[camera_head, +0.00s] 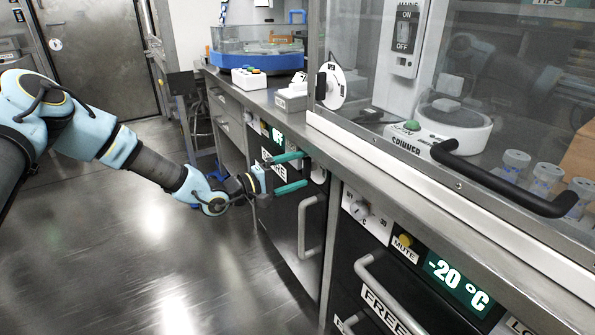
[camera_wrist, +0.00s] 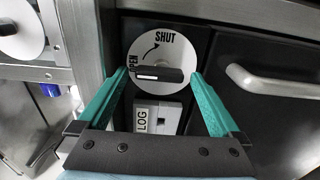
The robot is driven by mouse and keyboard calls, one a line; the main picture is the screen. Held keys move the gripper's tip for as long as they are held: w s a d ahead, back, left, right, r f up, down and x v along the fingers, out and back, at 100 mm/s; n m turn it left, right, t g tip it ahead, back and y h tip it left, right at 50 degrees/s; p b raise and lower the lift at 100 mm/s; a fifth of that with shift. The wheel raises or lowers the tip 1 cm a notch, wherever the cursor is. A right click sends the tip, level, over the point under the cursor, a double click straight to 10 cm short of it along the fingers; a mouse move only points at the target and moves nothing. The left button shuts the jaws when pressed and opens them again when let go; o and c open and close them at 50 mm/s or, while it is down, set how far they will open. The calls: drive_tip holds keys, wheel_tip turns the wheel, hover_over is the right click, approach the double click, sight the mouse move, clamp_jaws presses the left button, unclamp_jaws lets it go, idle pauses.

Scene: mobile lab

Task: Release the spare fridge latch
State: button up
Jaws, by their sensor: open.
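The latch is a round white dial (camera_wrist: 151,47) marked SHUT, with a curved arrow and a partly hidden word ending in PEN at its left. A dark bar (camera_wrist: 172,76) crosses it about level, with a white mark toward its left end, near that word. My gripper (camera_wrist: 160,73) is open and empty, one teal finger at each side of the bar. I cannot tell whether a finger touches it. In the head view my gripper (camera_head: 304,169) is at the dark fridge front (camera_head: 285,218), below a green OFF display (camera_head: 277,137).
A grey handle (camera_wrist: 275,84) is right of the dial, and a LOG box (camera_wrist: 158,115) is below it. In the head view the worktop edge (camera_head: 345,155) runs above the fridge front. A freezer reading -20 °C (camera_head: 455,283) is nearer. The floor (camera_head: 140,250) at left is clear.

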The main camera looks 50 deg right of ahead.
drive_tip(key=v, duration=1)
drive_tip(key=shift+w+a, duration=0.15)
drive_tip(key=shift+a, duration=0.2)
